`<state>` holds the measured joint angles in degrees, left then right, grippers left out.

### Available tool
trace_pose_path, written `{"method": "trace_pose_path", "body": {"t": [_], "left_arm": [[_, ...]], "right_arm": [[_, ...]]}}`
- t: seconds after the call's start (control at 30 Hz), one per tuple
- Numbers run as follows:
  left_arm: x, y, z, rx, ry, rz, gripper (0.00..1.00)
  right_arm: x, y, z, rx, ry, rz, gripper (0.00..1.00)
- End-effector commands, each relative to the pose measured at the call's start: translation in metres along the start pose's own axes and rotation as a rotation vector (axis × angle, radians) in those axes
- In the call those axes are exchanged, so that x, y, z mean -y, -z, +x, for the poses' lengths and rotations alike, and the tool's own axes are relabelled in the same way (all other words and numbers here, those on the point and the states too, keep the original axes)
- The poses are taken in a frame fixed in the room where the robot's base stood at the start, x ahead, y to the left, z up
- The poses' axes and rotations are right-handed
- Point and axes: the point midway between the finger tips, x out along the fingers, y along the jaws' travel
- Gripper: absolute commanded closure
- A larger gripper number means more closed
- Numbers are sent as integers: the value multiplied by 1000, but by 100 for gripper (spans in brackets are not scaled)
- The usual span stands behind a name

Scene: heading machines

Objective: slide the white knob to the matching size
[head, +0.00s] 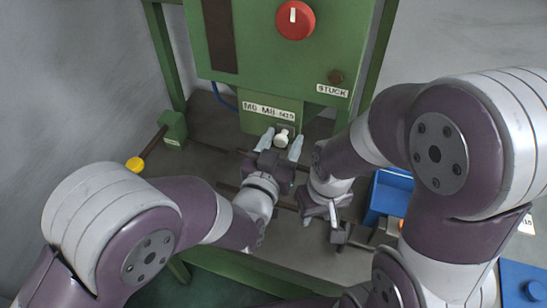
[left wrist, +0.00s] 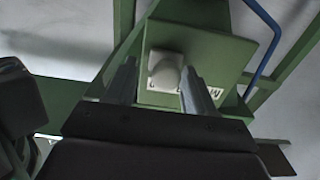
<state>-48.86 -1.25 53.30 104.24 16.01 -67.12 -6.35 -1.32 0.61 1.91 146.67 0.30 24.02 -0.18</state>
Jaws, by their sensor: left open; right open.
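The white knob (head: 282,137) sits low on the front of the green machine, under a label strip (head: 269,110) with size marks, of which "M6", "M8" and a third mark can be made out. My left gripper (head: 280,142) is open at the knob, its two fingers on either side of it. In the left wrist view the knob (left wrist: 165,70) shows between the fingertips (left wrist: 158,82), with gaps that look small; contact cannot be told. My right gripper (head: 333,220) is lower and to the right, open, pointing down and away from the knob.
A red dial (head: 295,20) and a "STUCK" label (head: 332,91) are on the green machine (head: 260,50) above. A blue bin (head: 388,195) is right of my right gripper.

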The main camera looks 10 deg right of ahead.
Motion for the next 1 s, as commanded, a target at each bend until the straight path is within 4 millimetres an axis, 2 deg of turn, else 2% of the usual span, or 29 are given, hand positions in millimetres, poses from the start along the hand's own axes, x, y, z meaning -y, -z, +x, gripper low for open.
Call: {"method": "trace_pose_path", "body": {"t": [0.17, 0.3, 0.5, 0.67, 1.0], "left_arm": [[0, -4, -36, 0, -2, -1, 46], [0, -4, -73, -1, -4, -1, 46], [1, -1, -110, 2, -3, -1, 46], [2, -1, -118, 0, -1, -2, 46], [2, -1, -118, 0, -1, -2, 46]], "right_arm": [[0, -2, 14, 0, 0, 0, 57], [0, -3, 23, 0, 0, 0, 57], [0, -3, 23, 0, 0, 0, 57], [0, -3, 23, 0, 0, 0, 57], [0, -3, 23, 0, 0, 0, 57]]}}
